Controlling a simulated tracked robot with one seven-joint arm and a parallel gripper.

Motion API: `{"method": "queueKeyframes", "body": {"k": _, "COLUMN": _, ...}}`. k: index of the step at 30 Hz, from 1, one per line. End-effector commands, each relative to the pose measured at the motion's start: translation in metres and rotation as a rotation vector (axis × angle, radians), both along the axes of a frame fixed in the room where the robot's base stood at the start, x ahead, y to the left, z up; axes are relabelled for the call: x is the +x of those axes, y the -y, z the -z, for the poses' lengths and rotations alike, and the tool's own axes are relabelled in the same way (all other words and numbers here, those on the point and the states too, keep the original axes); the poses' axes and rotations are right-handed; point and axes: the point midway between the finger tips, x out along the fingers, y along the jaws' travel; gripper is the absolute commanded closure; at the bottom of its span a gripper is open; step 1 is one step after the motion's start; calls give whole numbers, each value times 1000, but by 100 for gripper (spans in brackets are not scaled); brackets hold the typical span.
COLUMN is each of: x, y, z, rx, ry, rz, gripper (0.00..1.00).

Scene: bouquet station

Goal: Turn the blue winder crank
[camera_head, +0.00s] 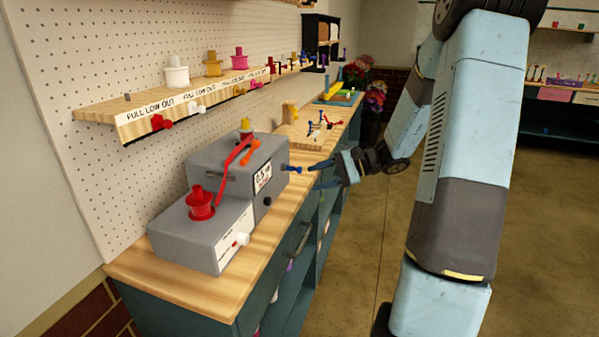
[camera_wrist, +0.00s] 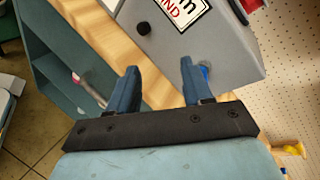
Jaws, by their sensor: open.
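A lower grey box (camera_head: 203,235) with a red spool (camera_head: 201,203) and white knob stands nearer on the bench (camera_head: 240,282). A wooden shelf (camera_head: 98,108) with spools runs along the pegboard. A wooden block with pegs (camera_head: 305,134) lies behind the crank. The aisle floor is clear.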

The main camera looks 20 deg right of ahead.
Motion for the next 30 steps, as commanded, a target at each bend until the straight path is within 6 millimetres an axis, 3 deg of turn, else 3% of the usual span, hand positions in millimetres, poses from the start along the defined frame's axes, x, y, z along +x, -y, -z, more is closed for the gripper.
{"method": "queueKeyframes", "body": {"k": 9, "x": 43, "y": 67, "z": 35, "rx": 280, "ry": 8, "rz": 242, "gripper": 50}}
{"method": "queueKeyframes", "body": {"k": 15, "x": 53, "y": 90, "z": 45, "rx": 359, "ry": 21, "rz": 318, "gripper": 50}}
{"method": "queueKeyframes", "body": {"k": 20, "x": 58, "y": 88, "z": 46, "rx": 372, "ry": 23, "rz": 329, "gripper": 50}}
{"method": "queueKeyframes", "body": {"k": 30, "x": 88, "y": 46, "z": 46, "rx": 369, "ry": 24, "rz": 326, "gripper": 50}}
